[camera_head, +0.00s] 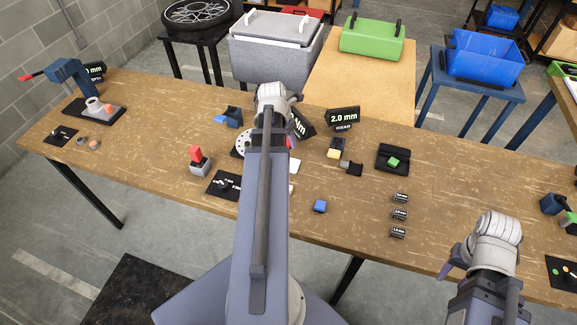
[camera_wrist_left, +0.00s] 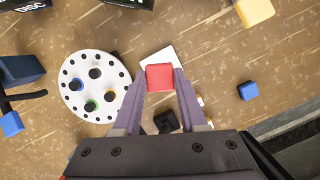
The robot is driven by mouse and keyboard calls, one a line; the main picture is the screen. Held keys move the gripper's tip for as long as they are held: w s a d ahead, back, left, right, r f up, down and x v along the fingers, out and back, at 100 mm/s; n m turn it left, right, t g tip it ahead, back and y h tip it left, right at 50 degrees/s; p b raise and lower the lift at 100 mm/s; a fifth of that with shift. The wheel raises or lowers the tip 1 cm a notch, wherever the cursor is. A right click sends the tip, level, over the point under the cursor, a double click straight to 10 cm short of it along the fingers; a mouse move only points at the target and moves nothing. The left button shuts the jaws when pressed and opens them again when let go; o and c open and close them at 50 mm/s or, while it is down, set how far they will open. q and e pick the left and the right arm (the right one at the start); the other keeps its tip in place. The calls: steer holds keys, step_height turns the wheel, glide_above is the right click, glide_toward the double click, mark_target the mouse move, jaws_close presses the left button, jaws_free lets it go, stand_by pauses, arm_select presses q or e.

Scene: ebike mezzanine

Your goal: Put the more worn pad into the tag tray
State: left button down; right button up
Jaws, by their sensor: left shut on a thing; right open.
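My left gripper (camera_wrist_left: 160,80) is shut on a red block (camera_wrist_left: 160,77) in the left wrist view, with a white flat piece (camera_wrist_left: 158,57) beside it. In the head view my left arm hides most of this gripper. My right gripper (camera_head: 447,268) is open and empty at the lower right, in front of the bench. Small black tags (camera_head: 399,214) stand in a column. I cannot tell which piece is the more worn pad.
A "2.0 mm WEAR" sign (camera_head: 343,119) stands behind a yellow block (camera_head: 335,152). A blue block (camera_head: 319,206) lies near the front edge. A white holed disc (camera_wrist_left: 92,86) is left of my left gripper. A grey base with a red top (camera_head: 198,162) stands further left.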

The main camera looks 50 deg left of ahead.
mark_target(290, 164)
arm_select(q)
steer(key=shift+f+b, duration=5.05)
steer(key=shift+f, duration=0.1)
steer(key=shift+r, duration=0.15)
steer(key=c, duration=0.9)
jaws_free()
steer(key=shift+o, duration=0.8)
